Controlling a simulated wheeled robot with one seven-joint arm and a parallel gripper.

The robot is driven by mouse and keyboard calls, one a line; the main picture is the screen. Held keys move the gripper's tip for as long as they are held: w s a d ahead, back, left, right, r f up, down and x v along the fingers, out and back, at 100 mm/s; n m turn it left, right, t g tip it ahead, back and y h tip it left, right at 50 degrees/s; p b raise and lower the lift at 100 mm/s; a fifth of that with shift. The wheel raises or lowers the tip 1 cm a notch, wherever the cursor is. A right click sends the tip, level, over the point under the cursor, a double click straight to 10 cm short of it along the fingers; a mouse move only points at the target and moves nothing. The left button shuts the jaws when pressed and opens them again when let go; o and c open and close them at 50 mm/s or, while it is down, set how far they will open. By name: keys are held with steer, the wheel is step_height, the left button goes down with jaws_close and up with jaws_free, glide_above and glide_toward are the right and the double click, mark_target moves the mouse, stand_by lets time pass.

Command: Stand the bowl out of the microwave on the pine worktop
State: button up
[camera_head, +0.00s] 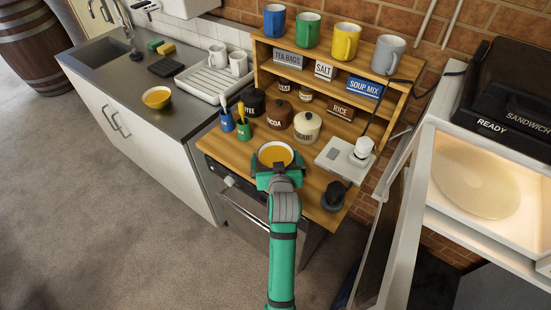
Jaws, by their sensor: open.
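A bowl with orange contents (276,154) is at the front of the pine worktop (234,150) and looks upright on it. My green gripper (277,173) is open at the bowl's near side. The fingers are partly hidden by my wrist, and I cannot tell whether they touch the rim. The microwave (444,216) on the right has its door (399,235) swung open. Its lit inside shows a bare turntable (476,184).
A second orange-filled bowl (157,97) stands on the steel sink counter (125,88). Jars, utensil cups (243,130) and a shelf of mugs (350,73) crowd the worktop's back. A white scale-like appliance (340,157) and a dark object (334,194) stand to the right.

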steer(key=v, duration=1.2)
steer(key=shift+f, duration=0.1)
